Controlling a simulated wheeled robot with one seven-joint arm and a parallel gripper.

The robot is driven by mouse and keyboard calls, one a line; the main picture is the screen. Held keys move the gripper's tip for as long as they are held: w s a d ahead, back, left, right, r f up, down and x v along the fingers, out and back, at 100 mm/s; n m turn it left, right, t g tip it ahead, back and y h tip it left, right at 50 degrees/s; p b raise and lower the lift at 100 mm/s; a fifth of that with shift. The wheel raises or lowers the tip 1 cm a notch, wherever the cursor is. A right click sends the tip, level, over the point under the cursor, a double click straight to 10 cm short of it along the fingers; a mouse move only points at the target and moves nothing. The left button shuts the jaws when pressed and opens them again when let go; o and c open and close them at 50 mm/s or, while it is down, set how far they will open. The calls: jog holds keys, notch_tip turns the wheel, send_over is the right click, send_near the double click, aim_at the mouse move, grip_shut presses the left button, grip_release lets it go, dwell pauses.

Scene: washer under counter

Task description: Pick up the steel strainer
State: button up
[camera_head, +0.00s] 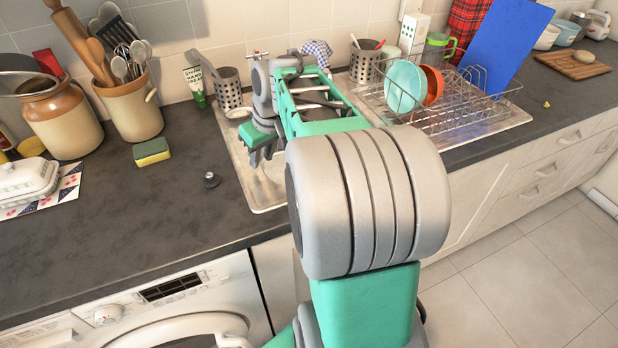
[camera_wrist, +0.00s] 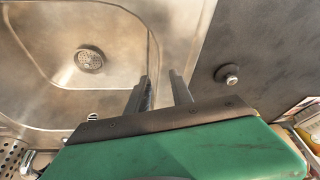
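A small round metal piece with a knob, which looks like a sink strainer or plug (camera_head: 211,180), lies on the dark counter left of the sink. It also shows in the wrist view (camera_wrist: 227,75), right of the fingers. A larger metal sieve (camera_head: 14,84) appears to rest on the brown-and-cream jar at the far left. I cannot tell for certain which is the steel strainer. My gripper (camera_head: 262,150) is above the sink's left side, apart from both. In the wrist view my gripper (camera_wrist: 162,88) has its two fingers apart with nothing between them.
The steel sink (camera_wrist: 40,70) has a perforated drain (camera_wrist: 89,59). A yellow-green sponge (camera_head: 152,152) and utensil crock (camera_head: 132,105) stand left of it. A dish rack (camera_head: 455,115) is at right. The counter around the small piece is clear.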

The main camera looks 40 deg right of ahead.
jog(key=shift+t, duration=0.3)
jog(key=d+f+b, duration=0.1)
jog(key=d+f, duration=0.2)
jog(key=d, duration=0.3)
jog(key=d+f+b, duration=0.1)
jog(key=d+f, duration=0.2)
jog(key=d, duration=0.4)
jog(key=d+f+b, duration=0.1)
jog(key=d+f, duration=0.2)
jog(key=d, duration=0.4)
jog(key=shift+w+f, duration=0.1)
jog(key=shift+w, duration=0.1)
jog(key=x, duration=0.6)
jog(key=shift+w+a+f, duration=0.1)
jog(key=shift+w+f, duration=0.05)
jog(key=shift+f, duration=0.2)
jog(key=shift+r, duration=0.1)
grip_shut()
